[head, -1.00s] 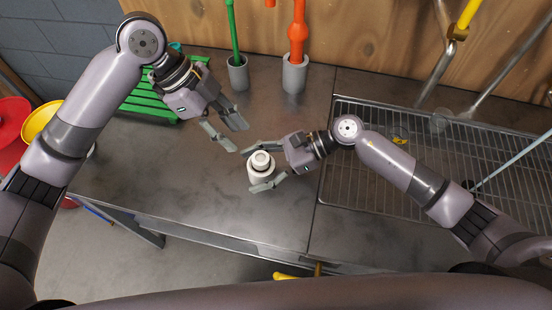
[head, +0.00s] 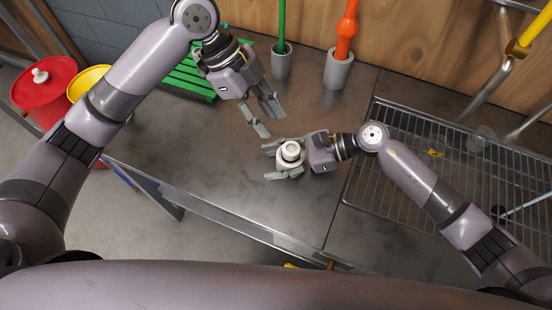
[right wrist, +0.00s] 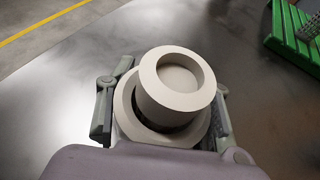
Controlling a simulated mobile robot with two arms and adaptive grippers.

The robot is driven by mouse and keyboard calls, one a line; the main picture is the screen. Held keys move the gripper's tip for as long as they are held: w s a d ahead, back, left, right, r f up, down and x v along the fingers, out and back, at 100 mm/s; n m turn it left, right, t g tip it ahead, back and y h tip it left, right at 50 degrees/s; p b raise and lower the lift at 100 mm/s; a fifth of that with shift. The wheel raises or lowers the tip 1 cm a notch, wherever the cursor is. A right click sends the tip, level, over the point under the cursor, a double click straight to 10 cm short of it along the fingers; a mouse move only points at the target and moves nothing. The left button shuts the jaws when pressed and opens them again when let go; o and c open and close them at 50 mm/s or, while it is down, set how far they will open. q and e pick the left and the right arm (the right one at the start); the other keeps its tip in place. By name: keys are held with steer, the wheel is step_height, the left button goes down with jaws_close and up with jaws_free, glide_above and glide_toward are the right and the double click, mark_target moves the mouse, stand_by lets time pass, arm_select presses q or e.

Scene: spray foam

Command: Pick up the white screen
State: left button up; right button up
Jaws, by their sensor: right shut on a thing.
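The white screen (head: 291,152) is a small round white piece with a raised ring-shaped top, upright on or just above the metal counter; I cannot tell which. My right gripper (head: 280,160) is shut on it from the right, one finger on each side. In the right wrist view the white screen (right wrist: 172,88) fills the space between the fingers, with its hollow top facing the camera. My left gripper (head: 264,118) is open and empty above the counter, up and left of the white screen.
A wire rack (head: 400,190) lies to the right. Grey holders with a green stick (head: 281,62) and an orange stick (head: 338,70) stand at the back. A green slatted rack (head: 190,76) is behind my left arm. A red container (head: 45,95) and yellow one (head: 87,82) are left. The counter's front middle is clear.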

steer(key=c, duration=0.4)
arm_select(q)
steer(key=shift+o, duration=0.4)
arm_select(e)
steer(key=shift+c, duration=0.8)
